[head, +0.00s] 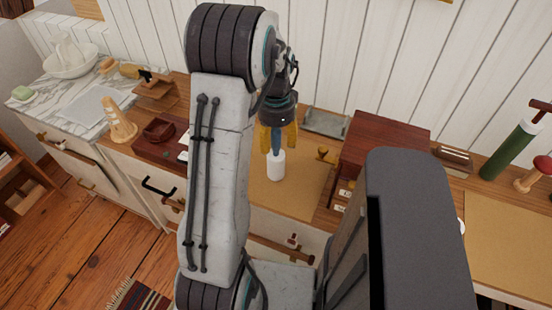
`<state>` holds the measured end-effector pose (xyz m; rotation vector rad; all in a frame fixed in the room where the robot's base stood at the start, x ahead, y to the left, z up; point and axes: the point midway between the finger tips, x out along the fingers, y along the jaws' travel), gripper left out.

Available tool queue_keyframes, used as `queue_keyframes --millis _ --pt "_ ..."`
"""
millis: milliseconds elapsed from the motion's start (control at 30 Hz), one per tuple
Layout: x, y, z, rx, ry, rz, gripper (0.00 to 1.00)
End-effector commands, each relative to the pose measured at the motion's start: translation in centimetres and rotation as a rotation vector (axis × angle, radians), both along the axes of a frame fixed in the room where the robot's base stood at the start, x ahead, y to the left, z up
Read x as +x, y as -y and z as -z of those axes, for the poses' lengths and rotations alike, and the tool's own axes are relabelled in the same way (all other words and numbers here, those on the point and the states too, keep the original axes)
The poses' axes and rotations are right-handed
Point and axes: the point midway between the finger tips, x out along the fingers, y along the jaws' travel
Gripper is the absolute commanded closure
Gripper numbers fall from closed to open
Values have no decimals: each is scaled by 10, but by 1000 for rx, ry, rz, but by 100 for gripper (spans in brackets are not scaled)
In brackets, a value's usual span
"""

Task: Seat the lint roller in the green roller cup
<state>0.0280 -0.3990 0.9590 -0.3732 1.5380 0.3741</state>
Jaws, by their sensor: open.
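The lint roller (276,165) shows a white roll at the bottom and a blue handle at the top. It stands about upright over the tan mat in the middle of the counter; I cannot tell whether its foot touches the mat. My gripper (277,141) points down with its yellow fingers open on either side of the blue handle. I cannot tell whether the fingers touch it. I cannot make out a green roller cup for certain; my arm hides part of the counter. A tall green cylinder (508,150) with a white upper band stands at the right.
A dark red-brown wooden box (386,138) stands right of the roller. A grey tray (326,122) lies behind. Left are a wooden cone (119,122) and a dark wooden tray (160,131). A second tan mat (510,245) at the right looks mostly clear.

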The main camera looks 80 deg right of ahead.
Motion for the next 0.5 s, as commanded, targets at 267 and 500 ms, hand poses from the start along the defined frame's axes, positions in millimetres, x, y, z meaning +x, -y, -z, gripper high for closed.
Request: queue_keyframes --millis 267,500 --pt "0 0 0 0 0 0 49" --pt "0 0 0 -1 0 0 70"
